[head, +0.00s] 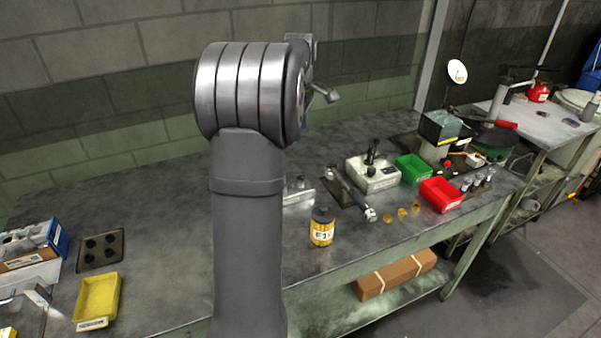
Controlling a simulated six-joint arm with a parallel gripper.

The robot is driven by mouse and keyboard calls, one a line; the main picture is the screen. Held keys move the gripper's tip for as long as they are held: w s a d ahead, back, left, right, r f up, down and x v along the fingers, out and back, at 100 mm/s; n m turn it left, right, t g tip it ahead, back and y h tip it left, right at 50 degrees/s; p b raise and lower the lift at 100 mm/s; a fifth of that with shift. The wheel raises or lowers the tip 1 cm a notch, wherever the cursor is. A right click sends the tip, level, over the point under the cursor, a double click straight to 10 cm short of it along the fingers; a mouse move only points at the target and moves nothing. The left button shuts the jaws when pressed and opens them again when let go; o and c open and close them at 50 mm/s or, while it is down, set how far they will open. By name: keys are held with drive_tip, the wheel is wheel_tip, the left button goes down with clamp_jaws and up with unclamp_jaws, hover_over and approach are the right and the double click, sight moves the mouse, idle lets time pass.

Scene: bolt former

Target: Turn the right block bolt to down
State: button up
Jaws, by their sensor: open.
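A pale block (373,173) with a dark upright lever-like part (372,152) stands on the bench at centre right. A metal rod-like fixture (350,194) with round ends lies on a dark plate in front of it. A small metal block (298,191) is partly hidden behind my arm. I cannot tell which of these carries the right block bolt, or which way that bolt points. My gripper (322,92) shows only in part, a grey piece jutting out right of my arm's big joint. It is open, raised above the bench and apart from these parts; the rest is hidden.
A yellow-labelled bottle (322,227) stands near the bench's front edge. Green (412,169) and red (441,194) bins sit right of the pale block. Several brass pieces (402,212) lie nearby. A yellow tray (97,300) is at left.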

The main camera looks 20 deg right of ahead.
sight(300, 178)
drive_tip(key=f+n, duration=0.3)
drive_tip(key=f, duration=0.2)
drive_tip(key=w+f+n, duration=0.1)
drive_tip(key=f+n, duration=0.2)
drive_tip(key=f, duration=0.3)
drive_tip(key=f+n+g, duration=0.1)
drive_tip(key=f+n, duration=0.3)
drive_tip(key=f, duration=0.2)
drive_tip(key=shift+w+d+f+y, duration=0.15)
drive_tip(key=shift+w+d+y, duration=0.05)
drive_tip(key=shift+d+y, duration=0.15)
drive_tip(key=shift+c, duration=0.4)
clamp_jaws()
